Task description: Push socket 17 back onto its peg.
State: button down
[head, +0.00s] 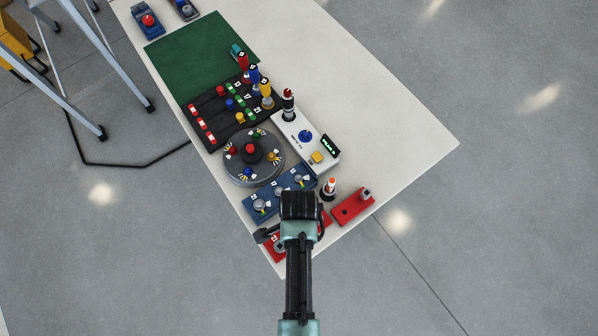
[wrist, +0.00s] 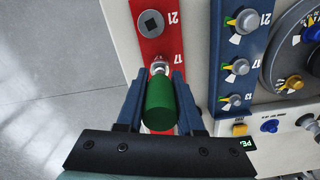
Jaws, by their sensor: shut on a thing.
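The red rack (head: 338,213) lies along the near edge of the table, its middle hidden by my arm in the head view. The rack (wrist: 153,48) shows labels 21 and 17 in the wrist view. A grey socket with a square hole (wrist: 151,23) sits at 21. My gripper (wrist: 157,95) is shut on a green cylinder (wrist: 160,105), with one finger on each side. The cylinder's far end is beside a shiny metal piece (wrist: 160,67) near label 17. I cannot tell whether they touch or are joined. My gripper (head: 301,200) is over the rack in the head view.
The blue panel with knobs (head: 281,194) lies just behind the rack, with a round grey turntable (head: 272,170) beyond. An orange-topped black-and-white item (head: 329,188) stands close right of my gripper. The table's right side (head: 390,130) is clear.

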jog(key=shift+r+p, duration=0.9)
jog(key=shift+r, duration=0.05)
notch_tip(320, 180, up, 4)
jog(key=p, duration=0.4)
jog(key=shift+r+p, duration=0.25)
jog(key=shift+p, duration=0.15)
jog(key=shift+f, duration=0.1)
